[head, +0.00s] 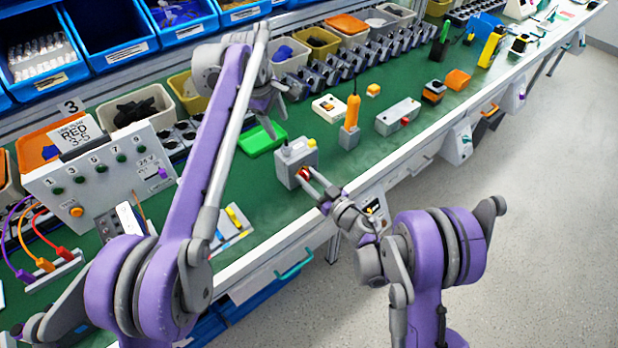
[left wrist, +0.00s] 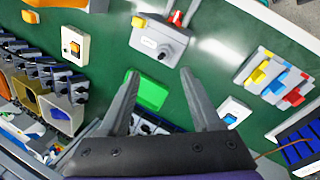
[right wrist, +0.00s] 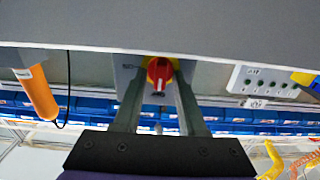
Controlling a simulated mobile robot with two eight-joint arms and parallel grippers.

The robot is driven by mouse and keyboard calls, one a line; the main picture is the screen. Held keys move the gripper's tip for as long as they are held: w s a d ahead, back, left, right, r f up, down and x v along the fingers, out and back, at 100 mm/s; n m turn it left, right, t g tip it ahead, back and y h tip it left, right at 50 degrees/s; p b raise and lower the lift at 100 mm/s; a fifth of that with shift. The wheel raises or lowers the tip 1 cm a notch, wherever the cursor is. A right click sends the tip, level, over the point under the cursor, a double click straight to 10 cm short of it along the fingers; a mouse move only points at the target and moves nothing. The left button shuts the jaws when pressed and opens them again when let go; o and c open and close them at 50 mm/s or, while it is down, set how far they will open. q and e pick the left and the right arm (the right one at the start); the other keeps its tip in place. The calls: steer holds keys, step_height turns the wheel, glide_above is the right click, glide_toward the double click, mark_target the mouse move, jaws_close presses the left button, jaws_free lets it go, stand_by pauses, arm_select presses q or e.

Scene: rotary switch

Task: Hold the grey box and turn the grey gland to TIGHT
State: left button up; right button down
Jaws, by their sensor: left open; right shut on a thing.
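The grey box (head: 290,170) stands on the green bench top with a yellow part on top. Its top also shows in the left wrist view (left wrist: 147,33), where the grey gland (left wrist: 165,52) sits near the edge closest to my left fingers. I cannot read any gland marking. My left gripper (head: 276,122) is open and empty, above and behind the box; its fingers (left wrist: 160,76) point toward the gland, apart from it. My right gripper (head: 303,179) is at the box's front, shut on the red knob (right wrist: 160,75), which has a yellow surround.
A green tray (head: 262,138) lies behind the box. An orange-handled tool (head: 352,112) stands to its right, and a grey box with a red button (head: 398,116) is farther right. A white panel (head: 105,165) stands at left. Bins line the back.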

mark_target(286, 146)
arm_select(q)
steer(key=m, duration=0.5)
steer(key=d+m, duration=0.1)
steer(key=m, duration=0.5)
steer(key=w+m+y, duration=0.1)
steer(key=m, duration=0.5)
steer(key=shift+d, duration=0.25)
steer(key=shift+m, duration=0.3)
steer(key=shift+f, duration=4.45)
steer(key=shift+w, duration=0.1)
jaws_close()
